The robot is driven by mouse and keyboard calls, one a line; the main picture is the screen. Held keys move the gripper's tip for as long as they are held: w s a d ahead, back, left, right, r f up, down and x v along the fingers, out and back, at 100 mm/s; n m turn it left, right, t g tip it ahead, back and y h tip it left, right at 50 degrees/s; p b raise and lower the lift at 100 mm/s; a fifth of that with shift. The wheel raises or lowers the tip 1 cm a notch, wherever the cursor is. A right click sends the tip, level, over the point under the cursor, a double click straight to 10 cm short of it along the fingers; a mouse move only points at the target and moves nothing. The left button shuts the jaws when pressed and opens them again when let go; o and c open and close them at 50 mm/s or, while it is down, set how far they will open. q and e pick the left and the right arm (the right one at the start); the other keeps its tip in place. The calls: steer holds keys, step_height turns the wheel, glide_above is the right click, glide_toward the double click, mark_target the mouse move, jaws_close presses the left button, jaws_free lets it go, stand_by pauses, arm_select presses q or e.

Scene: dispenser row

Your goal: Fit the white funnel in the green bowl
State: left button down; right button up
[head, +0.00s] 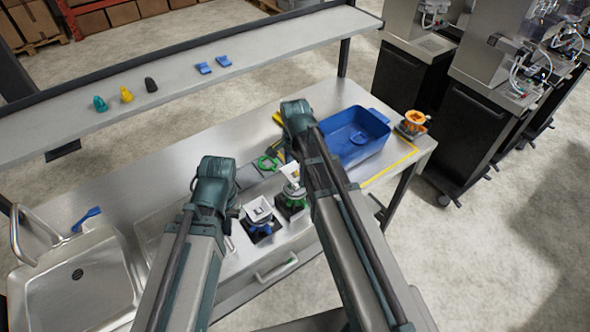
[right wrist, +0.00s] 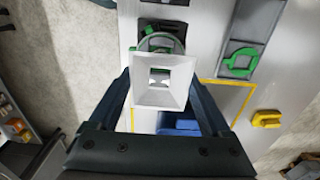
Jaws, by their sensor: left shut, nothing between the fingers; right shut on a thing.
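The white funnel (right wrist: 165,72), square and flared, is held between the fingers of my right gripper (right wrist: 165,92). In the head view the funnel (head: 289,170) is just above the green bowl (head: 292,189), which sits on a dark stand. In the right wrist view the funnel covers part of the green bowl (right wrist: 150,42). I cannot tell whether they touch or are lined up. In the head view my right fingers are mostly hidden by the arm. My left gripper (head: 235,209) is shut and empty, mostly hidden behind its wrist, left of the blue stand.
A blue stand with a white funnel (head: 258,211) is left of the green one. A green ring (head: 268,163) lies behind. A blue bin (head: 352,138) and an orange-topped stand (head: 413,122) are to the right. A sink (head: 75,280) is at the left; a shelf (head: 180,85) runs behind.

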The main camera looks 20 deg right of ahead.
steer(key=shift+f+b, duration=1.9)
steer(key=shift+f, duration=0.1)
steer(key=shift+f+b, duration=0.5)
steer(key=shift+f, duration=0.05)
